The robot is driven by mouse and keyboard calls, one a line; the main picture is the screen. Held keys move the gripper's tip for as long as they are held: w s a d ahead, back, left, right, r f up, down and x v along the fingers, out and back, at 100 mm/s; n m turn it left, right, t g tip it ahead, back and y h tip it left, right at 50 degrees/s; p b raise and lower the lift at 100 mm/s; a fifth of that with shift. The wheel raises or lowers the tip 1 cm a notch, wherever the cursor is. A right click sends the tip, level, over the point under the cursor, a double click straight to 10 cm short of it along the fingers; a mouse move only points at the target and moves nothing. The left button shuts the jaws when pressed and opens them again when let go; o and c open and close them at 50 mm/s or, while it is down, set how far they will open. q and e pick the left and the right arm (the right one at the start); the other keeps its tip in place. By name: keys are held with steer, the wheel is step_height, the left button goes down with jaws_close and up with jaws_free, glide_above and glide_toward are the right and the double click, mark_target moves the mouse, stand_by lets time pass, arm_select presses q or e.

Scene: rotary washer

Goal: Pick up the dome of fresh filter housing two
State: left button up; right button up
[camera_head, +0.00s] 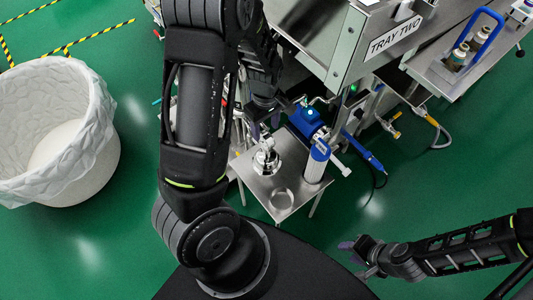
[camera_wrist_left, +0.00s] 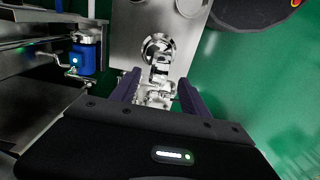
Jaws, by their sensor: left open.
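A shiny metal filter housing (camera_head: 266,157) stands on a small steel table (camera_head: 250,178). In the left wrist view the housing (camera_wrist_left: 158,72) is between the purple fingers of my left gripper (camera_wrist_left: 160,82). Those fingers are open, with gaps on both sides of the metal. In the head view my left gripper (camera_head: 264,118) is just behind the housing, partly hidden by my arm. I cannot tell which part of the metal is the dome. My right gripper (camera_head: 362,258) is low at the right, away from the table; its jaw opening is unclear.
A white cylinder with a blue top (camera_head: 317,163) stands at the table's right edge. A round ring mark or shallow dish (camera_head: 283,199) is near the front corner. A blue unit (camera_head: 307,118) is behind the table, below the TRAY TWO machine (camera_head: 392,38). A lined bin (camera_head: 100,150) stands left.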

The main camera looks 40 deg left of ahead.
mark_target(266, 140)
arm_select(q)
steer(key=shift+f, duration=1.35)
steer(key=shift+w+f, duration=0.15)
steer(key=shift+f, duration=2.5)
jaws_close()
steer(key=shift+r, duration=0.1)
